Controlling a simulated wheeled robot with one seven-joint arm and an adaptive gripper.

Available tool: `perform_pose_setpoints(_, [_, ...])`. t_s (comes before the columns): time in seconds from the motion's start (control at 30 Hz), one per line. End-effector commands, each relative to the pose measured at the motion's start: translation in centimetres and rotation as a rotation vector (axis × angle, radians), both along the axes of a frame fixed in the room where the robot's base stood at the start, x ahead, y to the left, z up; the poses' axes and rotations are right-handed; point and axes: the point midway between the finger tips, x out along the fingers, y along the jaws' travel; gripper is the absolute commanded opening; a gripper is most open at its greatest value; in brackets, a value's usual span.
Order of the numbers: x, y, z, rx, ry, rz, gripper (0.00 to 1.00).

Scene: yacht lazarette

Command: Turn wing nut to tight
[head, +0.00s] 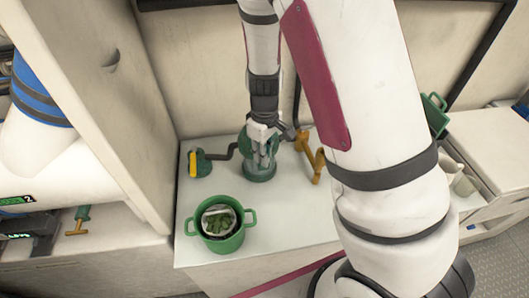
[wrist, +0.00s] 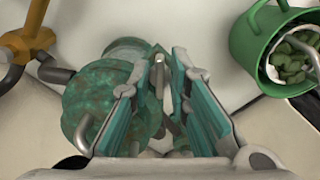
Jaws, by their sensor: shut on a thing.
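A green, mottled strainer-like fitting (head: 260,170) stands on the white counter; its rounded body fills the left middle of the wrist view (wrist: 88,100). My gripper (head: 263,150) reaches down over its top from above. In the wrist view, the teal-padded fingers of my gripper (wrist: 170,65) are close around a small grey metal piece, the wing nut (wrist: 159,90). The fingers and the steep angle hide much of the nut, so how far it is turned cannot be told.
A green pot (head: 222,240) with green contents stands on the counter at front left. A yellow-handled fitting (head: 196,163) is left of the strainer; a yellow-brown fitting (head: 312,160) is close on its right. The counter's front left is otherwise clear.

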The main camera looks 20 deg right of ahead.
Motion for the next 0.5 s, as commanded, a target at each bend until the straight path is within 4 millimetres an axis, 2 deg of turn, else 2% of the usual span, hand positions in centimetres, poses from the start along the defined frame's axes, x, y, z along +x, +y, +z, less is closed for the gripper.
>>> perform_pose_setpoints(0.27, [-0.01,0.02,0.09,0.000,0.000,-0.069,0.00])
perform_pose_setpoints(0.5, [-0.06,0.11,0.16,0.001,-0.001,-0.236,0.00])
